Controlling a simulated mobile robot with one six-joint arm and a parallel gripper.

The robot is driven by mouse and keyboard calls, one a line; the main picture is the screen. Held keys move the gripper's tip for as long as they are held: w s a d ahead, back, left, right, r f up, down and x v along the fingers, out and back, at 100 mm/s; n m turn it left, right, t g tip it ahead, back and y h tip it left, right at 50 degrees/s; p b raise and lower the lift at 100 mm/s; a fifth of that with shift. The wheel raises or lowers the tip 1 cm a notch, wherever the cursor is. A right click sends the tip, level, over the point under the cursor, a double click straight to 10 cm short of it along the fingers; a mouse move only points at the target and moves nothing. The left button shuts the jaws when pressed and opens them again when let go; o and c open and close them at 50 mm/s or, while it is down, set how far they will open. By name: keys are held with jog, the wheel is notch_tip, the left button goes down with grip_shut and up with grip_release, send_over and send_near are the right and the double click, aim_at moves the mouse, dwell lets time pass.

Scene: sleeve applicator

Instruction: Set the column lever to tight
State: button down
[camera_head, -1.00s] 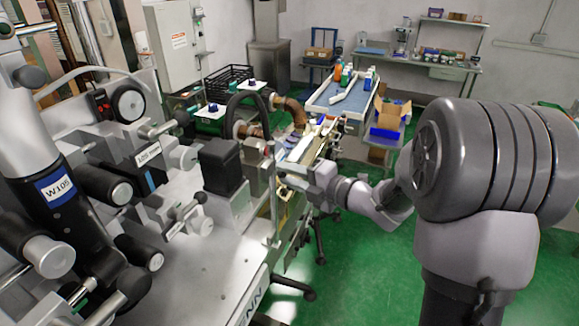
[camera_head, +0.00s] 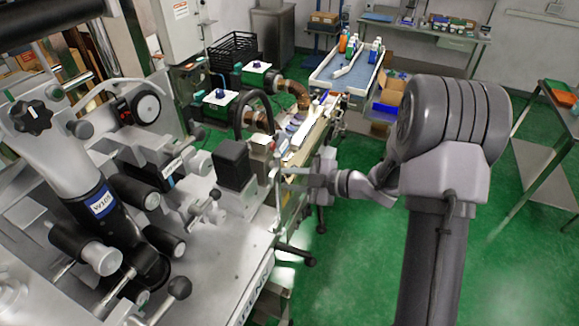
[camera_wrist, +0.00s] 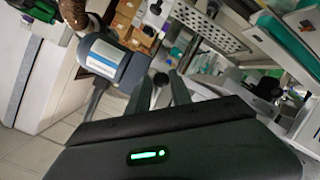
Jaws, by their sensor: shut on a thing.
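My gripper (camera_head: 280,177) reaches in from the right to the slim upright post (camera_head: 277,208) at the near edge of the machine bench. Its fingers are shut on a small part at this post, which looks to be the column lever; the part itself is too small and covered to make out. In the wrist view my two dark fingers (camera_wrist: 164,92) point away from me, close together. I cannot read the lever's tight or loose position.
A black box-shaped unit (camera_head: 235,164) stands just left of the post. Machine rollers and a ball-ended handle (camera_head: 179,288) fill the left. A grey labelled cylinder (camera_wrist: 118,58) is left of my fingers in the wrist view. Green floor (camera_head: 340,275) is open at right.

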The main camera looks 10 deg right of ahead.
jog(key=shift+s+a+m+g+p, duration=0.2)
jog(key=shift+s+m+g+p, duration=0.15)
jog(key=shift+p, duration=0.4)
jog(key=shift+w+y, duration=0.1)
jog(key=shift+y, duration=0.2)
jog(key=c, duration=1.2)
grip_release()
jog(key=shift+a, duration=0.1)
jog(key=shift+o, duration=0.2)
jog(key=shift+s+d+r, duration=0.2)
jog(key=shift+s+d, duration=0.05)
jog(key=shift+d, duration=0.25)
jog(key=v, duration=1.6)
jog(key=shift+s, duration=0.25)
